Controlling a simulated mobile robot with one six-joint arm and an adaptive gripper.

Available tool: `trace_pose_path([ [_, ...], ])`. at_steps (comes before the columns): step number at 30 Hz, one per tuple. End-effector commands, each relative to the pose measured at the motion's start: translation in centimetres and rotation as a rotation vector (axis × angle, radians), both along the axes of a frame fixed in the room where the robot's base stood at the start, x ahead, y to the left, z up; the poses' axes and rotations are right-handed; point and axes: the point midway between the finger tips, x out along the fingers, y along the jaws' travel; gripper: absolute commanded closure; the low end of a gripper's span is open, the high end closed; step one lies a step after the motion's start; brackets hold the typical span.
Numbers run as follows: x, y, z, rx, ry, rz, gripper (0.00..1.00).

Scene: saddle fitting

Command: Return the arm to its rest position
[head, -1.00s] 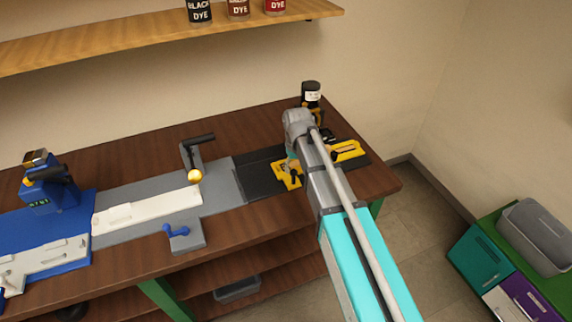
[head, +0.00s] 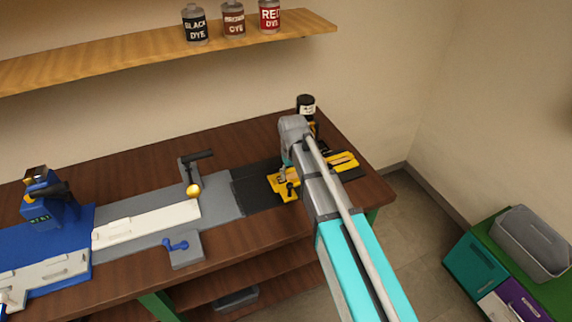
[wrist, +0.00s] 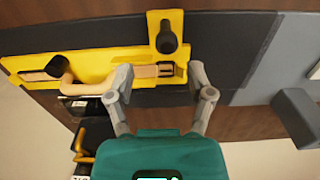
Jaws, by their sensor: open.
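My gripper (wrist: 160,88) shows in the wrist view with its two grey fingers spread apart and nothing between them. Its fingertips are close to the edge of a yellow fixture (wrist: 112,58) that holds a tan strip and has a black knob (wrist: 166,36). I cannot tell whether they touch it. In the head view my arm reaches over the right end of the workbench (head: 250,136) and hides the gripper and the middle of the yellow fixture (head: 283,184).
A black bottle (head: 306,106) stands behind my arm. A grey clamp rail with a white strip (head: 146,224) and a blue device (head: 44,204) are to the left. A shelf (head: 120,54) with dye cans hangs above. Coloured drawers and a grey bin (head: 532,242) stand right.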

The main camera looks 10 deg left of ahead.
Motion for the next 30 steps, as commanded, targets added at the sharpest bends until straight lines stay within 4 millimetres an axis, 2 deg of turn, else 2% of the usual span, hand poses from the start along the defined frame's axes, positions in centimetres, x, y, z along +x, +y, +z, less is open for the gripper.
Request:
trace_pose_path([
  [8,-0.2,-0.5,0.0,0.0,0.0,-0.008,0.31],
  [13,-0.9,-2.9,0.0,0.0,0.0,-0.049,0.31],
  [20,-3.4,-9.6,0.0,0.0,0.0,-0.173,0.31],
  [24,-5.6,-14.2,0.0,0.0,0.0,-0.267,0.31],
  [30,-9.2,-20.0,0.0,-0.001,0.0,-0.401,0.31],
])
